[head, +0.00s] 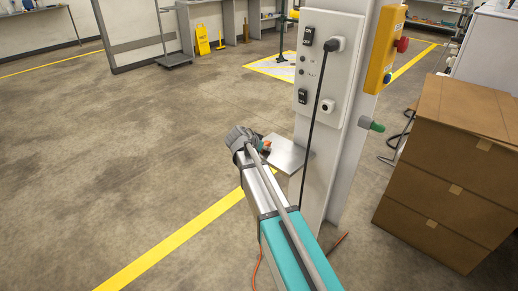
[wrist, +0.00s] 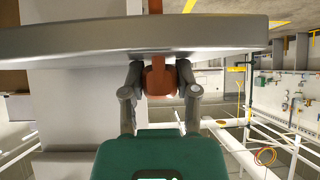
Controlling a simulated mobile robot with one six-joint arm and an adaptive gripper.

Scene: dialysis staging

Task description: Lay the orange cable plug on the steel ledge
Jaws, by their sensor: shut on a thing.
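The orange cable plug (wrist: 160,80) is between the two grey fingers of my gripper (wrist: 160,72) in the wrist view, and the fingers are shut on it. In the head view the plug (head: 266,145) is a small orange spot by my gripper (head: 262,142), partly hidden by my arm. The steel ledge (head: 289,154) is a flat grey plate on the white column. In the wrist view the ledge (wrist: 80,40) crosses the top as a thick slab, its edge close to the plug. I cannot tell whether the plug touches it.
The white column (head: 345,150) carries a panel (head: 325,75) with a black cable plugged in, and a yellow control box (head: 385,45). A green-tipped knob (head: 371,124) sticks out on its right. Stacked cardboard boxes (head: 455,165) stand at the right. The floor at left is clear.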

